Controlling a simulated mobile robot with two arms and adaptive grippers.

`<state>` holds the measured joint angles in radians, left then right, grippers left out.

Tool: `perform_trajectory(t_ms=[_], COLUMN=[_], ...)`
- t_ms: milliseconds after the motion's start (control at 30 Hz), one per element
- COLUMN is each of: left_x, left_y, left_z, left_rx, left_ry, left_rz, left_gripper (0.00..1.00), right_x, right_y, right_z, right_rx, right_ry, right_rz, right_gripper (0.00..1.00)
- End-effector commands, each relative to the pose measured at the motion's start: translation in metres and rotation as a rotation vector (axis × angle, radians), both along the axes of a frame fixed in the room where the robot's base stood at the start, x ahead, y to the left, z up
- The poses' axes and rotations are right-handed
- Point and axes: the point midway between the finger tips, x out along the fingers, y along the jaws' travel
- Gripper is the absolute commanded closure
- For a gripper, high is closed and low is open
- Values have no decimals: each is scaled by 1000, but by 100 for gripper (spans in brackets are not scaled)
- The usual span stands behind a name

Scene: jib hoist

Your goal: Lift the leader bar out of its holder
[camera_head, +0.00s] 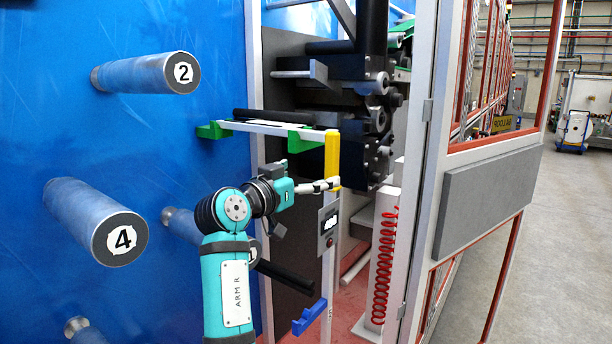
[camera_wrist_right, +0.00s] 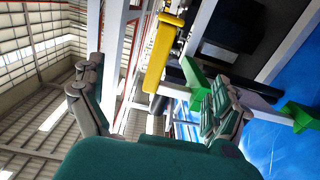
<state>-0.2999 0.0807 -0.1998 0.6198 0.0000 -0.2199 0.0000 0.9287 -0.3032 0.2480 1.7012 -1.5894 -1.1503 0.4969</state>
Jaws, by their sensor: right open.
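The leader bar seems to be the long black bar (camera_head: 285,117) lying level across green brackets, which I take as its holder (camera_head: 216,130), on a pale rail in the head view. The right wrist view shows a dark bar (camera_wrist_right: 256,88) between the green brackets (camera_wrist_right: 298,116). A yellow block (camera_head: 332,158) hangs upright at the rail's near end. My right gripper (camera_head: 326,186) is below the rail, close to the yellow block's lower end; I cannot tell if they touch. In the wrist view the right gripper (camera_wrist_right: 150,104) has its fingers wide apart with nothing held.
Blue rollers numbered 2 (camera_head: 145,73) and 4 (camera_head: 95,222) jut from the blue wall on the left. Dark machinery (camera_head: 365,100) stands behind the rail. A red coiled hose (camera_head: 384,265) and a framed guard door (camera_head: 490,185) stand right. A blue hook (camera_head: 309,317) sits low. Floor at far right is open.

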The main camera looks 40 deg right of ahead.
Motion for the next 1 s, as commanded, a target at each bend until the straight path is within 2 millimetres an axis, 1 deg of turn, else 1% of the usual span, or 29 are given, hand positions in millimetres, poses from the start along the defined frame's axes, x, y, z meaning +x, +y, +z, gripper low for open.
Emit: perform_trajectory(t_ms=[167,733,900,1000], left_x=[-1,0,0,0], left_y=[0,-1,-1,-1], left_z=[5,29,33,35], left_rx=[-1,-1,-1,-1], left_ry=[1,1,0,0], left_rz=[-1,-1,-1,-1], left_gripper=[60,60,60,60], right_x=[2,20,25,26], right_y=[-10,-74,-87,-92], right_z=[4,5,4,3], right_rx=[-2,-3,-3,-3], right_ry=[-3,-2,-2,-2], right_rz=[-6,-5,-5,-4], right_gripper=[0,0,0,0])
